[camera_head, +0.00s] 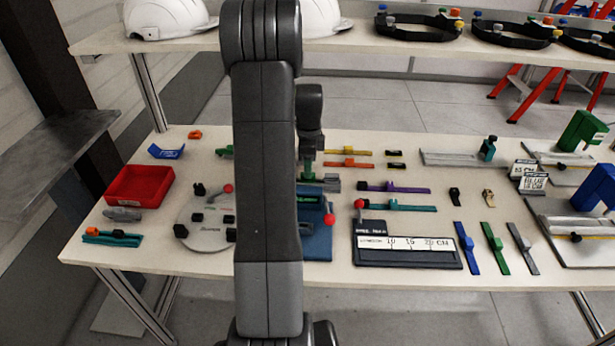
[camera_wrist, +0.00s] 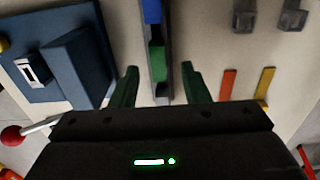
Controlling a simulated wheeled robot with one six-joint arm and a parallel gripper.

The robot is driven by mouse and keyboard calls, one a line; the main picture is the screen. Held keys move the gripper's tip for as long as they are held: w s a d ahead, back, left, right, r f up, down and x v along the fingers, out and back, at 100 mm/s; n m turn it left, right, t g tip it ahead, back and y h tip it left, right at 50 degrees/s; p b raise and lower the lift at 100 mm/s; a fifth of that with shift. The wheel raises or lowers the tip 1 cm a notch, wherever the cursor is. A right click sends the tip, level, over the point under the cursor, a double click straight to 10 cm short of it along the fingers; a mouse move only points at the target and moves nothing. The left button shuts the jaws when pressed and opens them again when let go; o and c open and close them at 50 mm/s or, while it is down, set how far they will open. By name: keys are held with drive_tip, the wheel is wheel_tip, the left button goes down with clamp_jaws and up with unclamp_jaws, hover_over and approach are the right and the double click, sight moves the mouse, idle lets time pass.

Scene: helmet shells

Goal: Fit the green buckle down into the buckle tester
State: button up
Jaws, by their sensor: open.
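The green buckle (camera_wrist: 158,64) appears in the wrist view as a green block on a narrow grey holder (camera_wrist: 168,30), with a blue piece further up. My gripper (camera_wrist: 160,86) is open, its two green fingers on either side of the buckle and holder, apart from them. Whether it is level with the buckle I cannot tell. In the head view my gripper (camera_head: 308,170) points down over a grey block (camera_head: 325,184), partly behind my arm. A blue fixture (camera_head: 318,243) with a red-ball lever, apparently the buckle tester, stands nearer; the wrist view shows it at left (camera_wrist: 70,62).
Orange (camera_head: 348,163) and yellow (camera_head: 346,152) strips lie behind the gripper; a purple strip (camera_head: 410,189) and teal strip (camera_head: 405,207) lie right. A length gauge (camera_head: 408,257) is right of the blue fixture. A round grey plate (camera_head: 200,232) and red tray (camera_head: 140,186) are left.

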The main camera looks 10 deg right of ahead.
wheel_tip(320, 180, down, 3)
drive_tip(key=shift+s+f, duration=0.1)
drive_tip(key=shift+f, duration=0.1)
drive_tip(key=shift+c, duration=0.2)
clamp_jaws()
drive_tip(key=shift+r, duration=0.2)
